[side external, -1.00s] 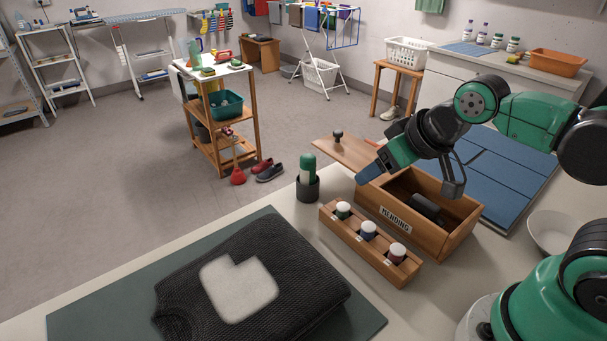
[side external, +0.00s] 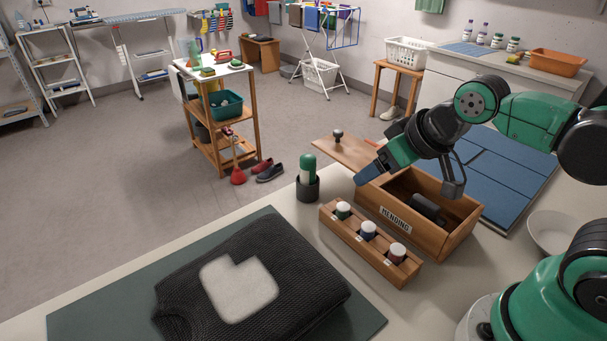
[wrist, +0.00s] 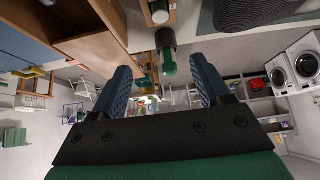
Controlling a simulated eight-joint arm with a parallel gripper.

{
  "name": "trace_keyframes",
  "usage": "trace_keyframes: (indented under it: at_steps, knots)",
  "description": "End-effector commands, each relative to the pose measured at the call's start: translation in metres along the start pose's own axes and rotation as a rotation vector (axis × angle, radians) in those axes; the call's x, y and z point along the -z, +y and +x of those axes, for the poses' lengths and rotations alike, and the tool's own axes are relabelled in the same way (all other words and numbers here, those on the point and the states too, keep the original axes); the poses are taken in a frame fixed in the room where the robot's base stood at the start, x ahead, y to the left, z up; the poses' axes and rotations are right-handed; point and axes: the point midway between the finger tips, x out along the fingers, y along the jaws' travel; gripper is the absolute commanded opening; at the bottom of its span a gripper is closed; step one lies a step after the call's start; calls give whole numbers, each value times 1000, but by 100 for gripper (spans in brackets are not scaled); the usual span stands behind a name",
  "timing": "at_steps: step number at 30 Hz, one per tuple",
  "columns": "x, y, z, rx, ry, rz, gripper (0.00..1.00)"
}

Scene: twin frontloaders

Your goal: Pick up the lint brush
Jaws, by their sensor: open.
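A green-topped rounded cylinder (side external: 308,167) stands upright in a dark cup (side external: 308,188) on the table; it may be the lint brush, but I cannot tell for sure. In the wrist view the green piece (wrist: 168,65) and its cup (wrist: 165,38) appear beyond my fingertips, between them in the picture. My gripper (side external: 364,178) is open and empty, with blue fingers, pointing down-left to the right of the cup and apart from it. In the wrist view my gripper (wrist: 160,66) has its fingers well apart. The lower part of the green piece is hidden by the cup.
An open wooden mending box (side external: 452,243) holding a dark object (side external: 428,208) lies below my arm. A wooden rack (side external: 374,262) with several spools stands in front of it. A dark knitted garment (side external: 310,285) lies on a green mat (side external: 85,318). A white bowl (side external: 553,235) is at right.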

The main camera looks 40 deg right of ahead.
Motion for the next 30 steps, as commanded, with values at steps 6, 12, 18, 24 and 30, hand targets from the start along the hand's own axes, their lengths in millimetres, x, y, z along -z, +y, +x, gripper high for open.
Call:
trace_keyframes:
  at_steps: [6, 12, 18, 24, 30]
  knots:
    - [0, 0, 0, 0, 0, 0, 79]
    - [-1, 9, 3, -19, -41, -2, 79]
    - [-17, 55, 19, -73, -271, -10, 79]
    - [-46, 99, 31, -45, -514, -5, 79]
    - [-63, 114, 35, -5, -612, 1, 79]
